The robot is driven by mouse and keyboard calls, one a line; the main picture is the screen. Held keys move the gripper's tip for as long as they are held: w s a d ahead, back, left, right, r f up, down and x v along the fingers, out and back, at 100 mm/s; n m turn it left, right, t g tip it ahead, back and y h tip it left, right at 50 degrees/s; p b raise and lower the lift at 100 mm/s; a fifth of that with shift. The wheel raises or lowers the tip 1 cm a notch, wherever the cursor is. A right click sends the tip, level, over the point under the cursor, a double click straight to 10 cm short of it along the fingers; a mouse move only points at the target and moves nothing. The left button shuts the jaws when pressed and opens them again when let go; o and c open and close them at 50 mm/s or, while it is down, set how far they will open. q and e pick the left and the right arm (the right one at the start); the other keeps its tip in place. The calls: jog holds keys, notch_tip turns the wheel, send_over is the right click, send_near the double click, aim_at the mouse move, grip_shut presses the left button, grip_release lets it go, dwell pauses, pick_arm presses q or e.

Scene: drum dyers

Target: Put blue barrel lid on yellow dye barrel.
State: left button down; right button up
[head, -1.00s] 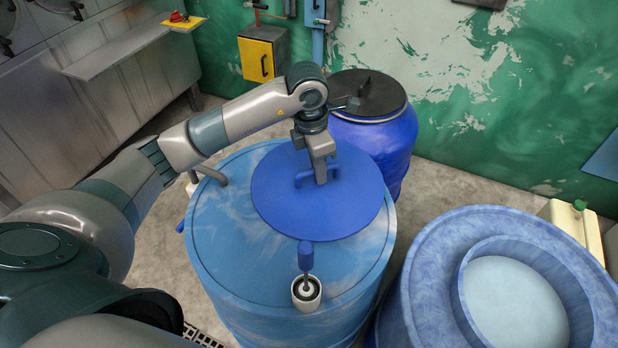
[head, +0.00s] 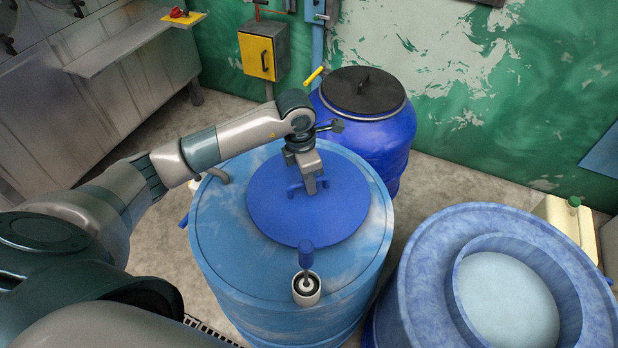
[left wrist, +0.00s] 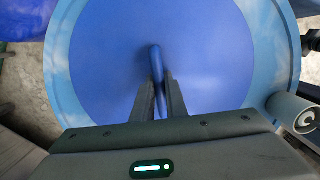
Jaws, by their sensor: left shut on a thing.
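The blue barrel lid (head: 290,215) is a round, flat blue disc with a bar handle. It is over the top of the large light-blue barrel (head: 225,240) in the middle of the head view. I cannot tell whether it touches that top. My left gripper (head: 311,190) is shut on the lid's handle, and its fingers also show on the handle in the left wrist view (left wrist: 160,92). The lid's face (left wrist: 105,60) fills much of that view. I see no yellow dye in any barrel. My right gripper is not in view.
An open blue barrel (head: 425,270) with a pale surface inside stands at the right. A blue barrel with a black lid (head: 362,92) stands behind. A white cup with a blue-handled tool (head: 306,290) is at the large barrel's front. A cream canister (head: 572,225) is far right.

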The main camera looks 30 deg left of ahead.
pick_arm(q)
jog(key=shift+f, duration=0.15)
jog(key=shift+f+b, duration=0.1)
jog(key=shift+b, duration=0.2)
jog(key=c, duration=1.8)
grip_release()
jog(key=shift+o, duration=0.2)
jog(key=shift+r, duration=0.6)
jog(key=r+b, duration=0.1)
jog(key=r, duration=0.2)
jog(key=r+b, duration=0.1)
jog(key=r, duration=0.2)
jog(key=s+r+b, duration=0.1)
jog(key=r+b, duration=0.1)
jog(key=r, duration=0.2)
jog(key=shift+a, duration=0.4)
jog(key=shift+r, duration=0.55)
